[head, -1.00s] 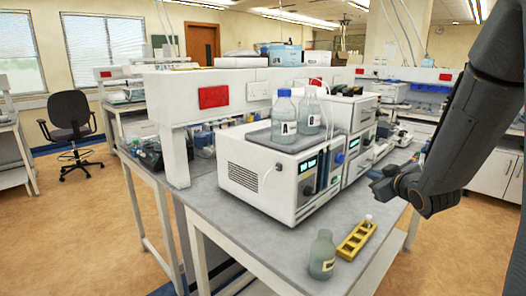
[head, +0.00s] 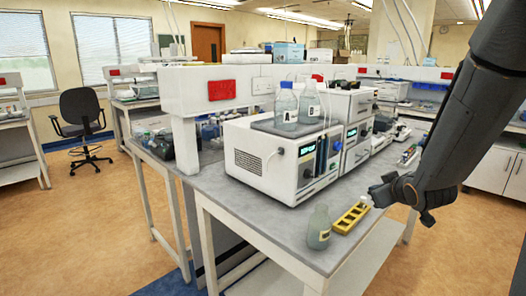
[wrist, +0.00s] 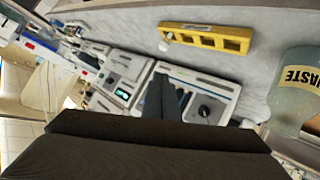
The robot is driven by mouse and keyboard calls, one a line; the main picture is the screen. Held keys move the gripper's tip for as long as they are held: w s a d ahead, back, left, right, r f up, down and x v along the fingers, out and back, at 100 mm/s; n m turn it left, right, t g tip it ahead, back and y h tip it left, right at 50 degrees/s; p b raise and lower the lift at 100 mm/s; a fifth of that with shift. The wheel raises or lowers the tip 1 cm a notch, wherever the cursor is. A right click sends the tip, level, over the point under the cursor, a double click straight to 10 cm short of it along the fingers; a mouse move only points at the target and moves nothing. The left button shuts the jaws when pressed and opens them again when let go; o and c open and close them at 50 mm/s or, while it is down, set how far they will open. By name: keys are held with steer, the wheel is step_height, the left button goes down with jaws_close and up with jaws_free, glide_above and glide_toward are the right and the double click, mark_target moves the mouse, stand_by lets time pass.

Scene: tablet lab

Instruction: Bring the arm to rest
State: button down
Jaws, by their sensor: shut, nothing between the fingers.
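My gripper (head: 379,194) is at the right of the head view, at the end of my dark arm, which comes down from the upper right. It shows small and dark there, in front of the bench's right side and close to the yellow rack in the picture. In the wrist view my dark gripper (wrist: 158,100) fills the lower middle. It is shut, and nothing shows held in it. The gap between it and the bench is hard to judge.
The yellow rack (head: 350,219) and a bottle (head: 318,230), labelled WASTE in the wrist view (wrist: 300,85), stand near the bench's front edge. A white instrument (head: 275,160) carries two bottles. Open floor (head: 90,240) lies left.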

steer(key=s+a+f+m+g+b, duration=0.2)
steer(key=s+a+f+g+b, duration=0.2)
steer(key=s, duration=0.9)
steer(key=s+a+f+m+g+b, duration=0.2)
steer(key=s+a+f+g+b, duration=0.1)
steer(key=s+a+f+g, duration=0.5)
steer(key=s+a+f, duration=0.2)
steer(key=s+f, duration=0.2)
steer(key=s, duration=0.1)
steer(key=shift+s+a+b, duration=0.3)
steer(key=shift+a+b, duration=0.05)
steer(key=shift+b, duration=0.05)
